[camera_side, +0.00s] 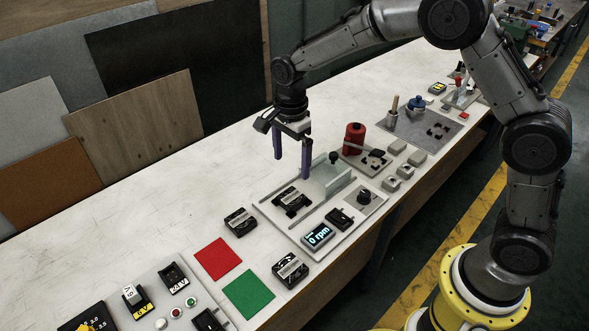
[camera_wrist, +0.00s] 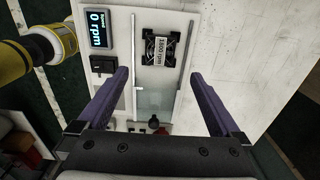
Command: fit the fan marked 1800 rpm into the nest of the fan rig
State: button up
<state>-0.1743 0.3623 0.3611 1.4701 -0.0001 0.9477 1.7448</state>
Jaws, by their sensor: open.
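The fan marked 1800 rpm (camera_wrist: 160,50) shows its pale label in the wrist view. It sits on the light plate of the fan rig, with black corner pieces around it; I cannot tell whether it is fully seated in the nest. In the side view the same fan (camera_side: 291,199) lies in front of a clear cover (camera_side: 333,177) with a black knob. My gripper (camera_side: 292,166) is open and empty, above the rig. In the wrist view its fingers (camera_wrist: 158,77) are spread wide, apart from the fan. The rig display (camera_side: 318,235) reads 0 rpm.
Two other fans lie on the table, one left of the rig (camera_side: 240,222) and one nearer the front (camera_side: 290,270). A red square (camera_side: 217,258) and a green square (camera_side: 249,292) lie bare. A red bottle (camera_side: 354,138) stands behind the rig. The table's back left is clear.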

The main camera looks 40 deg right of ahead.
jog(key=s+d+r+n+t, duration=0.2)
jog(key=s+d+r+n, duration=0.1)
jog(key=s+r+n, duration=0.3)
jog(key=s+d+r+n+t, duration=0.1)
jog(key=s+d+r+n, duration=0.15)
jog(key=s+r, duration=0.6)
jog(key=s+d+n+t, duration=0.2)
jog(key=s+n, duration=0.7)
jog(key=s, duration=0.5)
jog(key=shift+s+d+t, duration=0.25)
jog(key=shift+s+t, duration=0.05)
